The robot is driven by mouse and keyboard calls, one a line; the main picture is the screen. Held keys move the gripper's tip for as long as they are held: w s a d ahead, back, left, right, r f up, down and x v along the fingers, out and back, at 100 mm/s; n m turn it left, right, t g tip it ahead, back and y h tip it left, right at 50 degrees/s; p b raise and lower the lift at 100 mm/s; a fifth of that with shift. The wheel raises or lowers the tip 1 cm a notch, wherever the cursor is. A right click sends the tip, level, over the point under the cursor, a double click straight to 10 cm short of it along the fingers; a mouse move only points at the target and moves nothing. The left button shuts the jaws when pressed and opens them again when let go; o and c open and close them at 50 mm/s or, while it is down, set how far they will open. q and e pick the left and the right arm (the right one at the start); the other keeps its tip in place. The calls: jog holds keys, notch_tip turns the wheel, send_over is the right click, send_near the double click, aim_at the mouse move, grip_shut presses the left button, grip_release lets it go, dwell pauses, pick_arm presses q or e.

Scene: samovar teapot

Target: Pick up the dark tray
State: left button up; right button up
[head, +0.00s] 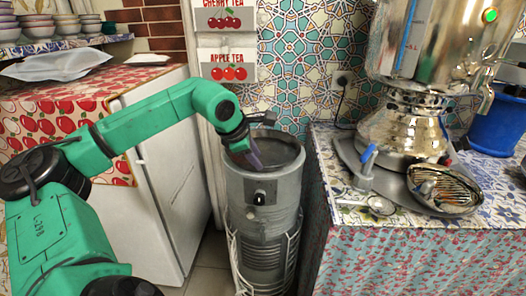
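My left gripper (252,158) reaches down to the open top of a grey metal cylinder (262,203). A dark purplish piece shows at its end, but whether this is a finger or a held thing is unclear. The inside of the cylinder's top is dark, and the arm covers part of it. A dark grey tray (362,176) lies under the silver samovar (402,135) on the right table; no gripper is near it. A slotted metal drip dish (445,187) sits in front of the samovar. My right gripper is not in view.
A white fridge (165,190) stands left of the cylinder. The flower-patterned table (410,240) stands close on its right. A blue bucket (497,125) is at the far right. A small strainer (378,205) lies by the table's front edge. Bowls (65,24) stand on the upper-left shelf.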

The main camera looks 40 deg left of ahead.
pick_arm(q)
jog(key=x, duration=0.5)
jog(key=shift+d+f, duration=0.15)
jog(key=shift+d, duration=0.05)
jog(key=shift+s, duration=0.1)
grip_shut()
dwell(1.0)
